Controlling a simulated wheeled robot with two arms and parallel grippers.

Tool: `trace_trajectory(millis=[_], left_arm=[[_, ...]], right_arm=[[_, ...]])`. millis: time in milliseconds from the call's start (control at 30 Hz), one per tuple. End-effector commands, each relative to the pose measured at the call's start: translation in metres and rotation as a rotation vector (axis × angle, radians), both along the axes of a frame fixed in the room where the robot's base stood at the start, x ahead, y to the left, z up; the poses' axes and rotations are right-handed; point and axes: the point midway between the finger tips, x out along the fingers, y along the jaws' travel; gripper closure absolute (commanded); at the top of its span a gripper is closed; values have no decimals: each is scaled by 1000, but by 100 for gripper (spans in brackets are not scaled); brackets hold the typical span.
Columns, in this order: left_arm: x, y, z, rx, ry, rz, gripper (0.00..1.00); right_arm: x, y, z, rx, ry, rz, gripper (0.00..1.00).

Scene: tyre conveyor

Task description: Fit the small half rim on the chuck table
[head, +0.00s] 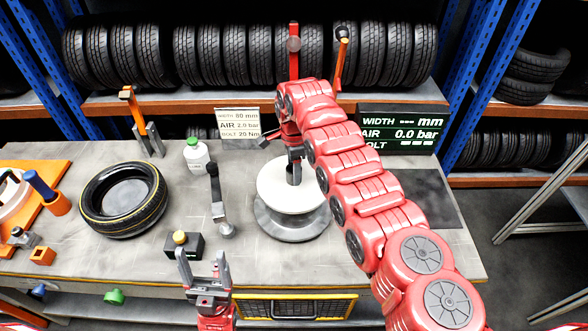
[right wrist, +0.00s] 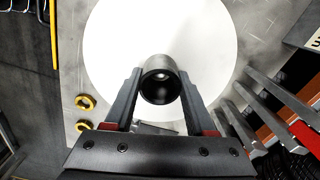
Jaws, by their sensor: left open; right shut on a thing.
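A round white disc (head: 275,181) sits above a wider grey round base (head: 290,228) on the workbench; together they look like the half rim and the chuck table, but I cannot tell where one ends. My right gripper (head: 293,160) is over the disc's middle, shut on a black hollow cylinder (right wrist: 160,85). In the right wrist view the white disc (right wrist: 115,45) lies behind the cylinder; I cannot tell whether they are joined. My left gripper (head: 204,264) is open and empty at the bench's front edge, left of the base.
A tyre (head: 123,228) lies flat on the bench to the left. Signs and tyre racks stand behind.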

Motion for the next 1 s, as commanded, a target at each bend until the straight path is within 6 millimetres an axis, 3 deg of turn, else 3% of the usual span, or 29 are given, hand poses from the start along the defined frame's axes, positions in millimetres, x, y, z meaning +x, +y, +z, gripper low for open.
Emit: trace_trajectory(millis=[1000], left_arm=[[0, 0, -14, 0, 0, 0, 29]], right_arm=[[0, 1, -22, 1, -3, 1, 100]])
